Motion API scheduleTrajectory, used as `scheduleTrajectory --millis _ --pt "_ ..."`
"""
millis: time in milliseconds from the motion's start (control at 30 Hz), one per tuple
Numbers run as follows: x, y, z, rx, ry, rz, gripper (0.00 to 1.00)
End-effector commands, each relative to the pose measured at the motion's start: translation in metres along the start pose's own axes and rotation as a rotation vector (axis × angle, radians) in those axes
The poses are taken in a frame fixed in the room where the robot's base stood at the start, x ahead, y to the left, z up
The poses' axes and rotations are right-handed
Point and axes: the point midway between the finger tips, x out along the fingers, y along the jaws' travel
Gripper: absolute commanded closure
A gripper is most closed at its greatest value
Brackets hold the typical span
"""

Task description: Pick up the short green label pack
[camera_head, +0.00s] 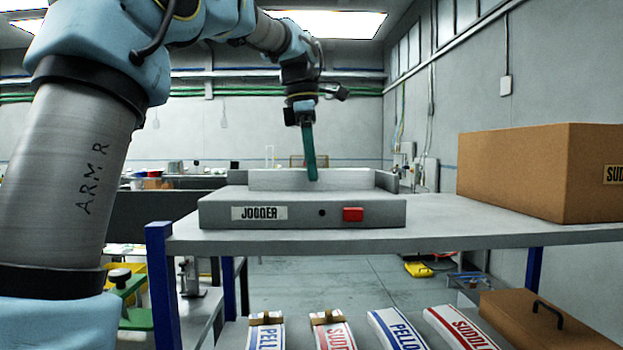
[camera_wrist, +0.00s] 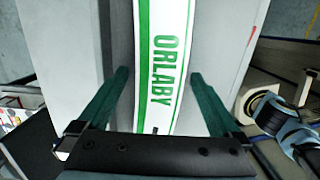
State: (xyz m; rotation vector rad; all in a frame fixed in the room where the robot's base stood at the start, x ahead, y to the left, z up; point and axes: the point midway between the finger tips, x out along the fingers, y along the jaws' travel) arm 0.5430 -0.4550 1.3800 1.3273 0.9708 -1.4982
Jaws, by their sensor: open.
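My gripper (camera_wrist: 159,73) is open, with one dark green finger on each side of the pack. Gaps show between the fingers and the pack, and its near end is hidden by the palm. In the head view my gripper (camera_head: 313,179) points down over the grey jogger (camera_head: 300,213), seen nearly edge-on. I cannot make out the pack there.
The jogger, with a red button (camera_head: 353,214), stands on a grey table (camera_head: 470,232). A cardboard box (camera_head: 530,172) stands at the right. On a lower shelf lie several blue and red label packs (camera_head: 397,330), beside a brown lid with a handle (camera_head: 550,325).

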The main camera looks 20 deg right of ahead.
Motion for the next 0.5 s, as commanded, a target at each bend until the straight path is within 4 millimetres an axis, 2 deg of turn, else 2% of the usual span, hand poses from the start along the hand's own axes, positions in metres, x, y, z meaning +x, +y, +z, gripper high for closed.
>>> scheduleTrajectory --millis 100,367,500 --pt "0.0116 -0.0002 -0.0005 -0.001 0.001 -0.002 0.00" --pt "0.0154 0.0001 -0.0002 0.000 0.001 -0.001 0.00" --pt "0.0153 0.0000 -0.0001 0.000 0.001 -0.001 0.12"
